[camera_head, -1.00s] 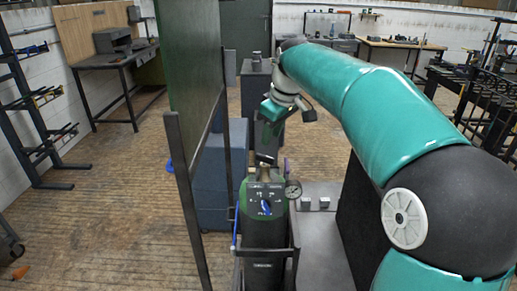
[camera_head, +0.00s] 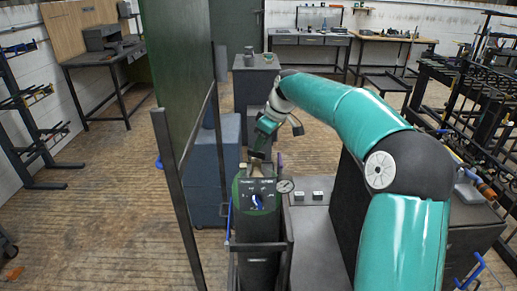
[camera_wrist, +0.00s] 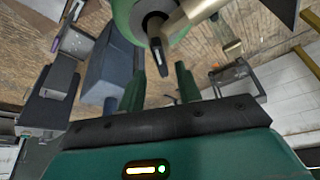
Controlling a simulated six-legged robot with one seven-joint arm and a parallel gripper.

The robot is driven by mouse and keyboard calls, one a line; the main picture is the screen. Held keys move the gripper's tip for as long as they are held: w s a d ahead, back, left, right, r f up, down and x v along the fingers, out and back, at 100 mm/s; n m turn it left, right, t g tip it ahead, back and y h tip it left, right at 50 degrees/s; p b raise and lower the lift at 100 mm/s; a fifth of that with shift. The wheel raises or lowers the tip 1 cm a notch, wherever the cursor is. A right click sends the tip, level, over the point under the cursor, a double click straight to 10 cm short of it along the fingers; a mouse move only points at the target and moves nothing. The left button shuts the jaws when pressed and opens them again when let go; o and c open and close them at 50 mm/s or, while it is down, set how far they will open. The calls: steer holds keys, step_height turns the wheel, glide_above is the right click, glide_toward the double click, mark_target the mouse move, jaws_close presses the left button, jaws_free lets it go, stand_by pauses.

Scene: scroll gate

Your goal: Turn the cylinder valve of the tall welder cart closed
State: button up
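The tall welder cart's dark green cylinder (camera_head: 258,222) stands upright in its frame in the head view. Its front panel has a blue pointer (camera_head: 257,201), with a round gauge (camera_head: 285,185) at the right. My gripper (camera_head: 257,156) is just above the cylinder top and hides much of the valve. In the wrist view, the green cylinder top (camera_wrist: 124,15) and a brass fitting (camera_wrist: 190,14) show at the upper middle. A dark valve stem or handle (camera_wrist: 156,48) points towards my gripper (camera_wrist: 159,76). The two green fingers are apart, with nothing clearly between them; contact cannot be told.
A dark green panel on posts (camera_head: 176,80) stands close to the left of the cylinder. A blue-grey cabinet (camera_head: 205,170) is behind it. A grey surface with two small boxes (camera_head: 318,225) lies at the right. Open wooden floor (camera_head: 110,220) spreads at the left.

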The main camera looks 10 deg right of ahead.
steer(key=shift+x, duration=1.7)
steer(key=shift+a, duration=0.1)
jaws_close()
